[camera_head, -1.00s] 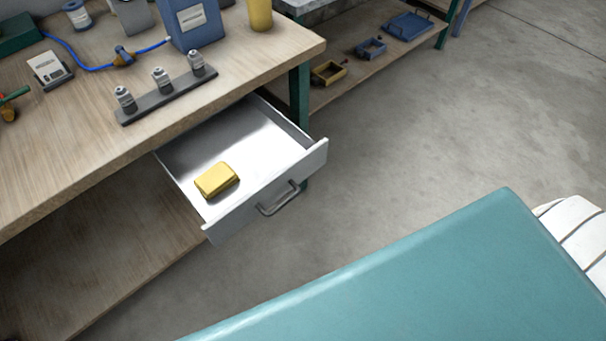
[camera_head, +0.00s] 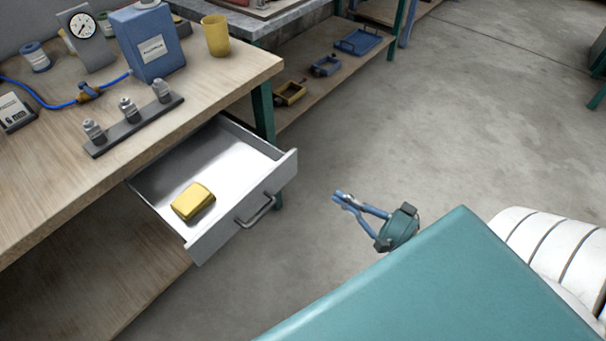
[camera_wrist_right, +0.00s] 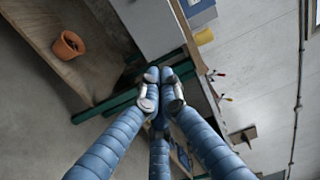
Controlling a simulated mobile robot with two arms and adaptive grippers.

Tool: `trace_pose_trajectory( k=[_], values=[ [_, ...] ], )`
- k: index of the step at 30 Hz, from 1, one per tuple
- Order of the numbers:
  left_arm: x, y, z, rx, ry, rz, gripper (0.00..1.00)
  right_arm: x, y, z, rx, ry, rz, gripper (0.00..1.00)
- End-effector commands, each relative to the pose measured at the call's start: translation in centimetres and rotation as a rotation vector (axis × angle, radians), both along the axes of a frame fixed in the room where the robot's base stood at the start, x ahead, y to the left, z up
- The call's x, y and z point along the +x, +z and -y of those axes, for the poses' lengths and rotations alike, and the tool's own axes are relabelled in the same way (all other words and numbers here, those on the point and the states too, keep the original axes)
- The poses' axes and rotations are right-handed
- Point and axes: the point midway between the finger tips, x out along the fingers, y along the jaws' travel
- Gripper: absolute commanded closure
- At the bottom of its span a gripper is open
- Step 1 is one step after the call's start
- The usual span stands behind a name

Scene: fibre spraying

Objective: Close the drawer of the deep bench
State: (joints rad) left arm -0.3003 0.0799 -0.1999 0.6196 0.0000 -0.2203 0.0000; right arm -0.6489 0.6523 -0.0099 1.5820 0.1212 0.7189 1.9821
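The white drawer (camera_head: 216,160) of the wooden bench (camera_head: 60,185) is pulled well out. A yellow block (camera_head: 193,202) lies inside near its front left. The drawer's front panel carries a grey bar handle (camera_head: 256,212). My right gripper (camera_head: 340,198) is in the air to the right of the handle, clear of it, with its fingers pointing left toward the drawer. In the right wrist view its blue fingers (camera_wrist_right: 160,76) come together at the tips with nothing visible between them. My left gripper is not in view.
A rack of metal pieces (camera_head: 134,124), a blue box (camera_head: 150,45) and a yellow cup (camera_head: 215,36) stand on the bench. A green bench leg (camera_head: 263,112) is behind the drawer. Floor (camera_head: 440,130) to the right is clear. The right wrist view shows an orange pot (camera_wrist_right: 69,45).

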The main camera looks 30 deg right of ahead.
Motion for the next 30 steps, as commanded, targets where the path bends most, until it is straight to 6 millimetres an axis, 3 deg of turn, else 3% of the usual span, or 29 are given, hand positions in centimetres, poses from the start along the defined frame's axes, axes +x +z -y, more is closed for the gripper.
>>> trace_pose_trajectory(
  k=[12,18,30],
  values=[
    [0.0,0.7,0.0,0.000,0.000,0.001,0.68,7.9,0.1,-2.8,-0.002,-0.004,0.002,1.00],
    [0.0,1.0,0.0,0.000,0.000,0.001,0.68,11.0,0.0,-4.0,-0.003,-0.003,0.001,1.00],
    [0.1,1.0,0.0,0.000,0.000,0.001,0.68,12.5,-0.2,-4.5,-0.004,-0.004,-0.003,1.00]
  ],
)
